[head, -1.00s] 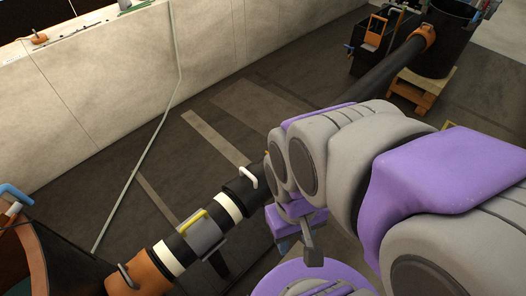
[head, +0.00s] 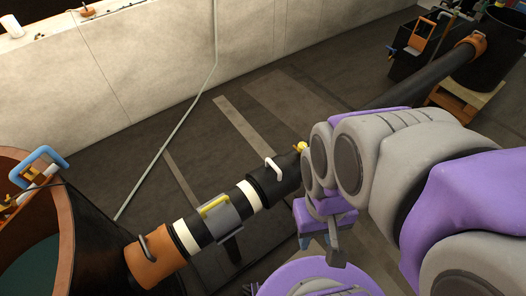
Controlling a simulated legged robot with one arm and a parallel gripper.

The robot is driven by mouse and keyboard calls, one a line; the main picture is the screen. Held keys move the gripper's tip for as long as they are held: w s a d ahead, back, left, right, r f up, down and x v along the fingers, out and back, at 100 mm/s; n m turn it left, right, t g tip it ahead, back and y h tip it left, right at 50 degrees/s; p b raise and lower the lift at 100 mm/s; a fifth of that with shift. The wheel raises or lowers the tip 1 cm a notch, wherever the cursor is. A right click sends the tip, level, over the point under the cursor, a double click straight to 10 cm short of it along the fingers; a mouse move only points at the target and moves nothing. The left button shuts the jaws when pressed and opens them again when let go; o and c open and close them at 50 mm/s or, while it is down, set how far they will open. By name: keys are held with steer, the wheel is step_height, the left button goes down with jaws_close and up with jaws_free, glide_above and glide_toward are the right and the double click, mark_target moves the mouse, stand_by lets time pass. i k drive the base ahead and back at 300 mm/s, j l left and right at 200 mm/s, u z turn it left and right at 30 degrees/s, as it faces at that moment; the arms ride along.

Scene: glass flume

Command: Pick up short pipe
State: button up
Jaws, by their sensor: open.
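A dark pipe line runs from the round tank at the lower left up toward my arm. A short grey section with a yellow handle (head: 217,217) sits in this line between two white rings; I cannot tell for sure that it is the short pipe. A black coupling with a white handle (head: 268,186) lies further along, and an orange collar (head: 155,258) joins the line to the tank. My gripper (head: 324,246) is open, to the right of these parts and apart from the grey section. Its jaws are partly hidden and small, with nothing seen between them.
The large round tank (head: 66,240) with an orange rim carries a blue handle (head: 38,165). A pale wall (head: 150,70) and a thin slanting hose (head: 178,135) stand behind the pipe. A second tank on a wooden pallet (head: 466,100) is at upper right. Dark floor between is clear.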

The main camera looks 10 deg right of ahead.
mark_target(211, 221)
steer(key=u, duration=0.9)
steer(key=k+l+u, duration=0.2)
steer(key=u, duration=0.15)
steer(key=k+l+u, duration=0.25)
steer(key=u, duration=0.15)
steer(key=k+l+u, duration=0.35)
steer(key=i+j, duration=0.05)
steer(key=j, duration=0.05)
